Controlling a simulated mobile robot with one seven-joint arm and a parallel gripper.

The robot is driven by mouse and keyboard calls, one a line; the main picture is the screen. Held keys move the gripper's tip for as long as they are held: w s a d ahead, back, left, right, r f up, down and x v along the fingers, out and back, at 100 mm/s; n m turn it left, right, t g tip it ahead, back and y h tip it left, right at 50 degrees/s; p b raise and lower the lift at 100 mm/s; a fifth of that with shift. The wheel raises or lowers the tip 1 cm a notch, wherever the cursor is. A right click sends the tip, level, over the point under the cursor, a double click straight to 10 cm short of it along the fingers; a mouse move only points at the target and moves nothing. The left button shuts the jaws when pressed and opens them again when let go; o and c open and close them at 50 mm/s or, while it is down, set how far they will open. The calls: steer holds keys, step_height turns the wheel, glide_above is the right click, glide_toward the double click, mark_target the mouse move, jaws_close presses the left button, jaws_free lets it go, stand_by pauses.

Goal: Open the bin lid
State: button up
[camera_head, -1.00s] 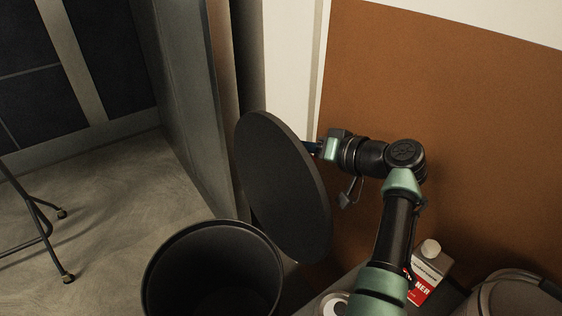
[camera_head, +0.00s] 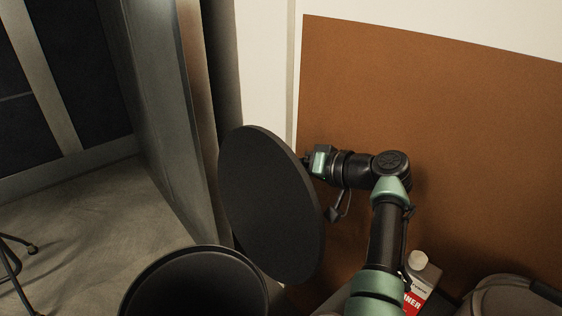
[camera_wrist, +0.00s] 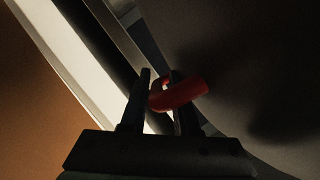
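The bin (camera_head: 135,296) is a dark round open-topped container at the bottom of the head view, and its mouth is uncovered. The bin lid (camera_head: 268,205) is a dark grey disc, tilted nearly upright, above and to the right of the bin. My gripper (camera_head: 308,163) is behind the lid, and its fingers are mostly hidden there. In the wrist view, a red handle (camera_wrist: 182,95) on the lid (camera_wrist: 260,70) lies between and across the fingers of my gripper (camera_wrist: 161,80). The gripper appears shut on this handle, with a gap showing between the fingertips.
A brown board (camera_head: 430,120) on the white wall stands close behind my arm. A carton with a red label (camera_head: 418,290) and a rounded grey object (camera_head: 505,298) are at the lower right. A dark metal stand (camera_head: 15,265) is at far left.

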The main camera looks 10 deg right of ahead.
steer(key=shift+r, duration=0.15)
steer(key=shift+s+d+r, duration=0.1)
steer(key=shift+s+d, duration=0.1)
steer(key=shift+d, duration=0.1)
steer(key=v, duration=1.2)
steer(key=shift+p, duration=0.45)
